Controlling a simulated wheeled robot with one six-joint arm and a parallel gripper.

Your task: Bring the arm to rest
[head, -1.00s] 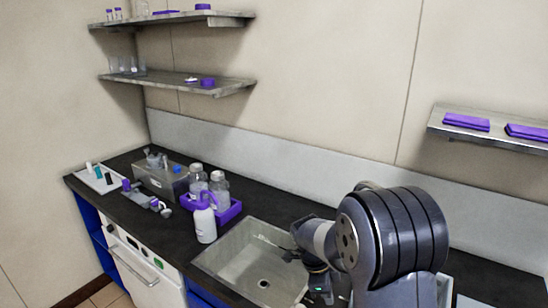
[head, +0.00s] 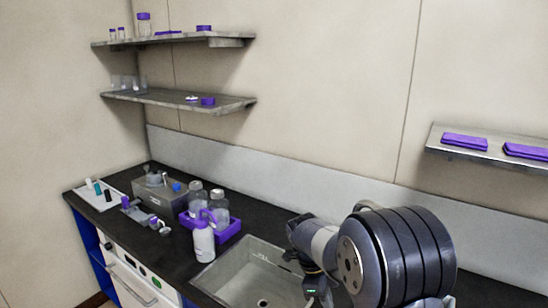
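My arm (head: 400,255) is folded at the lower right of the head view, with its dark ribbed joint large in front of the counter. Its outer links bend down over the right side of the sink. The end part of my arm, with a small green light, shows at the bottom edge near my gripper (head: 316,290). The fingers are not clearly visible, so I cannot tell whether they are open or hold anything.
The sink (head: 228,280) lies left of my arm. A white wash bottle (head: 203,240) stands beside a purple bottle rack (head: 232,230). A grey metal box (head: 160,192) and a white tray (head: 98,200) sit farther left. A shelf (head: 490,150) with purple items hangs at right.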

